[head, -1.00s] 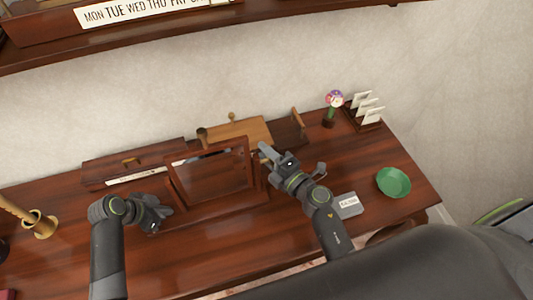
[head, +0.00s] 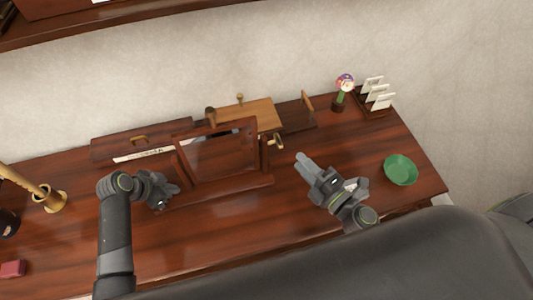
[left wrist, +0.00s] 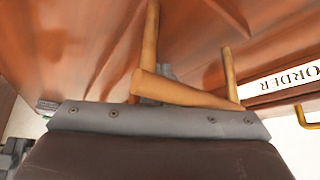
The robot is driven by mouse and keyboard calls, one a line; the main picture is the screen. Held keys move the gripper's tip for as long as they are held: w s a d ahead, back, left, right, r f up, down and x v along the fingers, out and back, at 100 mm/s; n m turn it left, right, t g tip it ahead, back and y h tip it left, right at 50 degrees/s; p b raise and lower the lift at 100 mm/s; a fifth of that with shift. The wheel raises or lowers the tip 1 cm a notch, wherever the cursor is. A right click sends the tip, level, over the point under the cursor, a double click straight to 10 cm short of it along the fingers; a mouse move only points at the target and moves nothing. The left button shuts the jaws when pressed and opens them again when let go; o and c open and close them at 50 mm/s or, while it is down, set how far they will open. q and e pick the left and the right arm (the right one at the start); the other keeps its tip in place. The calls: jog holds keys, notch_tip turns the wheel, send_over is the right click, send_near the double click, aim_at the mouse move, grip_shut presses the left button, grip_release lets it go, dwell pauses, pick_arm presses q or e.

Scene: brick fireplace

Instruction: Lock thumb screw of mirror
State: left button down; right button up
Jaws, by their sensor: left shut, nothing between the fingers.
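The mirror (head: 222,158) stands in a reddish-brown wooden frame on the desk, in the middle of the head view. A small brass thumb screw (head: 276,142) shows at the right post of its stand. My right gripper (head: 304,163) is to the right of and nearer than this screw, apart from it. Its two fingers lie close together, and any small gap is hard to tell. My left gripper (head: 172,190) is shut and empty by the stand's left foot. The left wrist view shows tan bars (left wrist: 190,90) close in front of the wrist; what they belong to is unclear.
A wooden box with a white label (head: 150,155) is behind the mirror on the left. A green bowl (head: 401,170), a flower pot (head: 340,104) and a card rack (head: 375,101) stand on the right. A brass holder (head: 50,198) is at left.

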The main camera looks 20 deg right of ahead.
pick_arm(q)
jog(key=shift+s, duration=0.15)
jog(key=shift+a+r+p, duration=0.1)
jog(key=shift+r+p, duration=0.8)
jog(key=shift+p, duration=0.25)
jog(key=r+p, duration=0.4)
jog(key=shift+w+r, duration=0.1)
jog(key=shift+w, duration=0.1)
